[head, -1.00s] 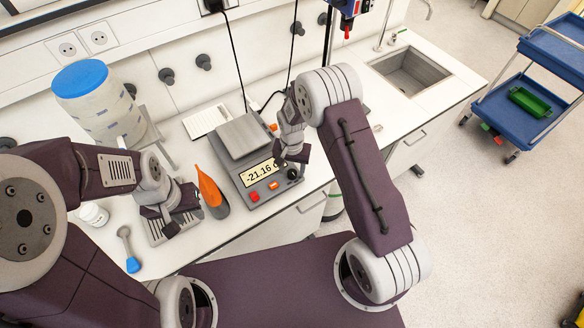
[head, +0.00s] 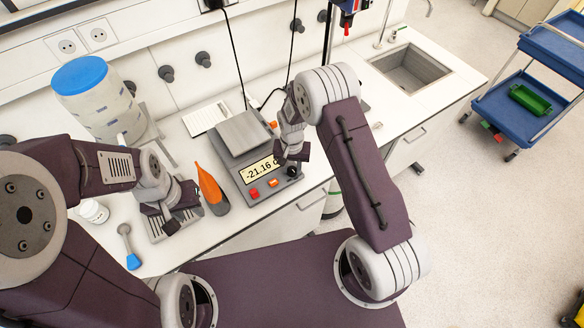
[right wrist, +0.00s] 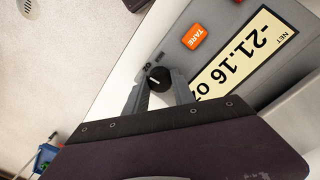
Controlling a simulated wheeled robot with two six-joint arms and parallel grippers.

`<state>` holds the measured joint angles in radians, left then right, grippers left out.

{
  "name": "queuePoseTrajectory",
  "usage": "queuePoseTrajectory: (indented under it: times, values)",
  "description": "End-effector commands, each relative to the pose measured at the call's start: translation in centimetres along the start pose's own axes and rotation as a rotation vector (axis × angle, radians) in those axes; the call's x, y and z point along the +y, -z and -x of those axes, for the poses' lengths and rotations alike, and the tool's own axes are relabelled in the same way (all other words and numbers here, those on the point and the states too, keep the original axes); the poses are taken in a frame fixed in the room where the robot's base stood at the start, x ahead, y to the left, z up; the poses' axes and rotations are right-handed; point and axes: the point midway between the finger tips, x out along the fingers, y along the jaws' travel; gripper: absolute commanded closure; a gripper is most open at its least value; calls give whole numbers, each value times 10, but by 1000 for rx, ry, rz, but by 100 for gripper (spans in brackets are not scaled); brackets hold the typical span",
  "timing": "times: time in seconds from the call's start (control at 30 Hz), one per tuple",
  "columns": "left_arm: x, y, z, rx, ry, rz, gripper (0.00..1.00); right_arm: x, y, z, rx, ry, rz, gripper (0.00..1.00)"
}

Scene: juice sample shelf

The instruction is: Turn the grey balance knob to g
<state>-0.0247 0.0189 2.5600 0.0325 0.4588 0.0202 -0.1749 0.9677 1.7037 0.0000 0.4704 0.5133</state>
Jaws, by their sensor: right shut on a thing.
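The grey balance (head: 262,162) stands on the bench, with a flat weighing plate on top. Its display (head: 261,172) reads -21.16 and then a unit beginning with "o", partly covered in the right wrist view (right wrist: 243,55). The balance knob (right wrist: 158,78) looks near-black with a pale mark and sits on the front panel; it also shows in the head view (head: 293,172). My right gripper (right wrist: 156,88) is shut on the knob, one finger on each side. My left gripper (head: 168,216) is open and empty above a slatted grey tray.
A blue-lidded container (head: 95,105) stands at the back left. A small white jar (head: 93,211) and a blue-tipped tool (head: 129,247) are near the front left. A sink (head: 410,68) is at the right.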

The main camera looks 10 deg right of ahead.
Motion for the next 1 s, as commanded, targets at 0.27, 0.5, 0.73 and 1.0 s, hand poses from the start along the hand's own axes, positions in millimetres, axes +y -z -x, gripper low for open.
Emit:
queuePoseTrajectory:
  times: [0.27,0.5,0.73,1.0]
  values:
    - [0,-1,-8,0,0,0,64,0,0,-1,1,0,222,100]
    - [0,-1,-14,0,0,0,64,0,0,0,2,0,421,100]
    - [0,-2,-17,0,0,0,64,0,1,0,2,0,571,100]
    - [0,-2,-18,0,0,0,64,0,1,1,1,0,672,100]
